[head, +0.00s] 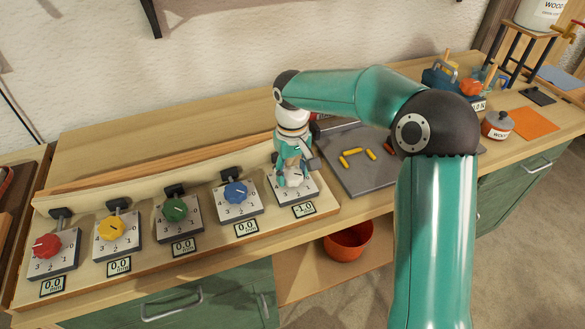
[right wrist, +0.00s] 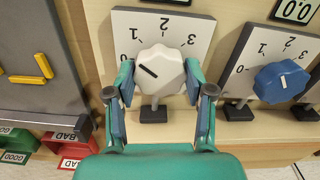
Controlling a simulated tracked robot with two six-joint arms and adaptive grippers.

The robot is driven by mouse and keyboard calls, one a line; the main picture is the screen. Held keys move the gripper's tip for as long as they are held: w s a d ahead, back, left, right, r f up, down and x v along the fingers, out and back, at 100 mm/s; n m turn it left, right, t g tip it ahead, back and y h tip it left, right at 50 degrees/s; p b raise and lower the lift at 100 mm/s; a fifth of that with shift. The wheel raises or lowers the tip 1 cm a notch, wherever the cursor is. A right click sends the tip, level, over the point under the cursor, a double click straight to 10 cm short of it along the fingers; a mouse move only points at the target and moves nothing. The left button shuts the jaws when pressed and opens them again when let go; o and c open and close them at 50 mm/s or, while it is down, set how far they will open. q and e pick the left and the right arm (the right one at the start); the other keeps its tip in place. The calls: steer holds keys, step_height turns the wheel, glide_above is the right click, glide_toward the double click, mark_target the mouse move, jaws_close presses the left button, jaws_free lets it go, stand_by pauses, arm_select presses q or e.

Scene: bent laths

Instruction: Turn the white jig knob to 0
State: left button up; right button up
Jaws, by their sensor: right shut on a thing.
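The white jig knob (right wrist: 165,62) sits on the rightmost dial plate (right wrist: 120,20) of the jig board. My right gripper (right wrist: 160,78) is shut on it, with one finger on each side. In the right wrist view the knob's dark mark points to the upper left, close to the 0 of the scale. In the head view my right gripper (head: 292,172) comes down from above and hides most of this knob. The display (head: 303,209) below that plate appears to read -1.0. My left gripper is not in view.
The blue knob (head: 236,191) is the closest neighbour, with green (head: 175,209), yellow (head: 111,228) and red (head: 46,246) knobs further left. Their displays read 0.0. A grey mat (head: 350,180) with yellow pieces lies to the right. An orange bowl (head: 348,244) is below the bench edge.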

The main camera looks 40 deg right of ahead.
mark_target(292, 173)
steer(key=n+p, duration=0.1)
steer(key=n, duration=0.2)
steer(key=shift+r+n, duration=0.15)
steer(key=shift+n, duration=0.25)
steer(key=shift+n+p, duration=0.4)
steer(key=shift+n, duration=1.4)
steer(key=o, duration=1.2)
steer(key=shift+c, duration=0.2)
step_height(292, 173, up, 12)
